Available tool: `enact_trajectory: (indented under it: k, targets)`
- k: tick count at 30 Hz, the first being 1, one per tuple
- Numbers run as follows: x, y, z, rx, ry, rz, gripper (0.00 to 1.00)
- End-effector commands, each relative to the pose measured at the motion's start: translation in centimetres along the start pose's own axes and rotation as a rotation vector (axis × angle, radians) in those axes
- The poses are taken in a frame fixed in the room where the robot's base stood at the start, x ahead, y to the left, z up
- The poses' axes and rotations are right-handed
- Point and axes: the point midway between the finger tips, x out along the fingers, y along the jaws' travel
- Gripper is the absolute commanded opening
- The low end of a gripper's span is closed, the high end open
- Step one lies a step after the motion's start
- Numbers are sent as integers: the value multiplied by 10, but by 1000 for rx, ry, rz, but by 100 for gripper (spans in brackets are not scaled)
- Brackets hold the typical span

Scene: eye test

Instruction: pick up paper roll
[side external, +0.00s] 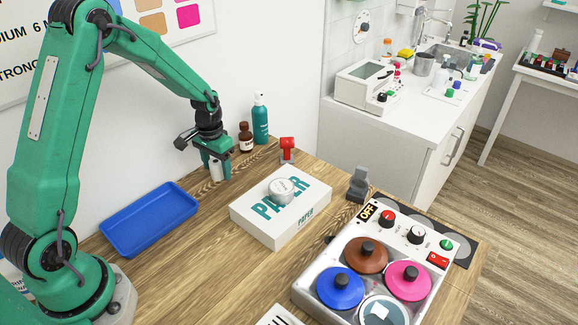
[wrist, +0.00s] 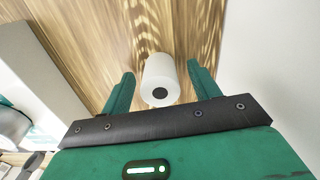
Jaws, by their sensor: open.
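The white paper roll (wrist: 160,70) with a dark core hole stands between the two green fingers of my open gripper (wrist: 160,74) in the wrist view. A small gap shows between the roll and each finger. In the side view my gripper (side external: 217,174) is low over the wooden table, with part of the white roll (side external: 215,170) showing between its fingers. The fingers hide much of the roll there.
A blue tray (side external: 148,218) lies to the left. A white paper box (side external: 262,226) with a round white container (side external: 281,190) on it is to the right. A brown bottle (side external: 246,138) and a teal bottle (side external: 261,122) stand behind. A lidded hot-plate unit (side external: 325,296) is at front right.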

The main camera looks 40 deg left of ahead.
Motion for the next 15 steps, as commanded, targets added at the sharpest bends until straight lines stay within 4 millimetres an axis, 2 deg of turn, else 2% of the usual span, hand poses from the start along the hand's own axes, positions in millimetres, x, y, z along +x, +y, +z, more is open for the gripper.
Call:
enact_trajectory:
  k: [12,15]
  targets:
    - [0,0,0,0,0,0,61]
    - [0,0,0,0,0,0,44]
